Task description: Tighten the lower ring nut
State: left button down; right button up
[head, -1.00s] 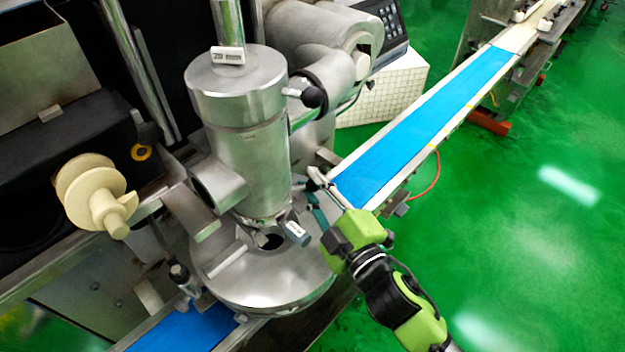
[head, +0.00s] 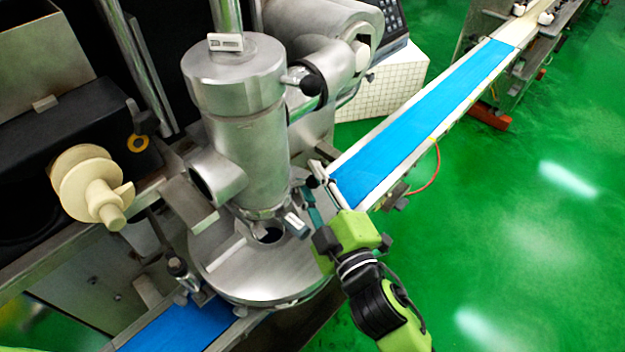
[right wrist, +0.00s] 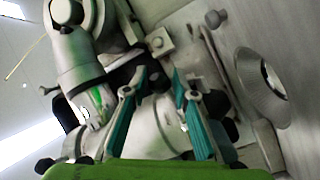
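The lower ring nut (head: 262,212) is the metal collar at the foot of the upright steel cylinder (head: 250,155). A short grey knob with a white label (head: 297,225) sticks out from it toward the front right. My right gripper (head: 306,196) is just right of the collar and partly overlaps the knob's surroundings. In the right wrist view its two teal fingers (right wrist: 160,85) stand apart, with a metal cylindrical part (right wrist: 155,130) showing between and behind them. I cannot tell whether the fingers touch anything. My left gripper is not in view.
The round steel base plate (head: 255,275) lies below the cylinder. A blue conveyor (head: 425,125) runs to the back right. A cream auger (head: 92,185) stands out at the left. The green floor (head: 520,240) at the right is open.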

jog(key=v, duration=1.2)
dwell(0.3)
